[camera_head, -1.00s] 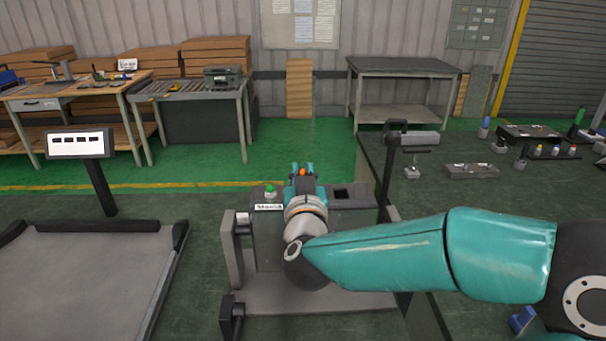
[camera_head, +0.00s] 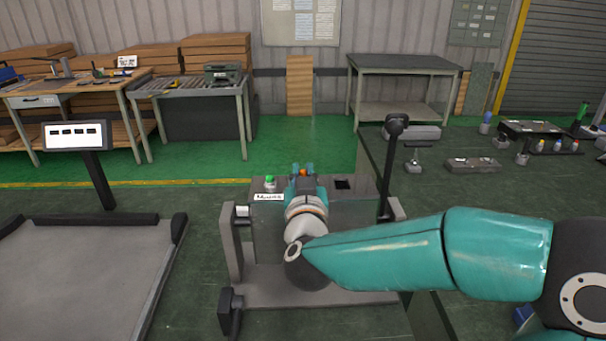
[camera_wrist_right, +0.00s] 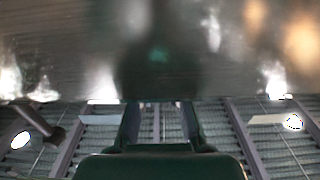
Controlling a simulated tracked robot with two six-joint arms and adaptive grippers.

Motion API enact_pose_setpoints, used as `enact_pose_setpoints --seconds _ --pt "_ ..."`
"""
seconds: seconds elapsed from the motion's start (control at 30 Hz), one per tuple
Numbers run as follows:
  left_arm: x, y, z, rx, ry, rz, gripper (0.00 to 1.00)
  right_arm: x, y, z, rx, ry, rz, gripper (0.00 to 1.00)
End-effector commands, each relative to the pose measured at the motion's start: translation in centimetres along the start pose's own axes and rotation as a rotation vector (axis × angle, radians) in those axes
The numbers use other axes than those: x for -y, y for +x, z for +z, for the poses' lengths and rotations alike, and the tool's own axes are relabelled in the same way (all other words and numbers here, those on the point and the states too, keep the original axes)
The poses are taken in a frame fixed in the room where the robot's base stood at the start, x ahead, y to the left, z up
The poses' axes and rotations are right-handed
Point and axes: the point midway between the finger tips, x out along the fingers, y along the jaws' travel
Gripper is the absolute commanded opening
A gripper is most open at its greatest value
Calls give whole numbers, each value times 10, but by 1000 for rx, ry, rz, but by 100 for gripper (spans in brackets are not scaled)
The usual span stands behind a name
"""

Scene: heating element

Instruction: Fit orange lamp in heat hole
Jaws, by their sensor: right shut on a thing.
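In the head view, my right gripper (camera_head: 302,171) is above the top of the grey heating box (camera_head: 352,216), with its teal fingers pointing away from me. A small orange lamp (camera_head: 303,173) shows between the fingertips, and the gripper is shut on it. The dark square heat hole (camera_head: 342,184) is in the box's top, to the right of the gripper and apart from it. My arm covers the middle of the box. In the right wrist view, the dark fingers (camera_wrist_right: 160,108) face a blurred, shiny metal surface; I cannot make out the lamp there. My left gripper is not in view.
A green button (camera_head: 269,181) and a white label (camera_head: 268,196) are on the box's left side. A dark post (camera_head: 387,168) stands at its right. A screen on a stand (camera_head: 76,135) is further left. Small parts stand on the right side.

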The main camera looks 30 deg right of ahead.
Motion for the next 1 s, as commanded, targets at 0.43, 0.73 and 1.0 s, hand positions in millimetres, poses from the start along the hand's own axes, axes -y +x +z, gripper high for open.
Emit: enact_pose_setpoints --seconds 0.43,0.73,1.0 --pt "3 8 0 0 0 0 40 0 0 10 0 0 0 21" --pt "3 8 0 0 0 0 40 0 0 10 0 0 0 45" --pt "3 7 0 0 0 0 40 1 -7 9 -1 1 -1 45"
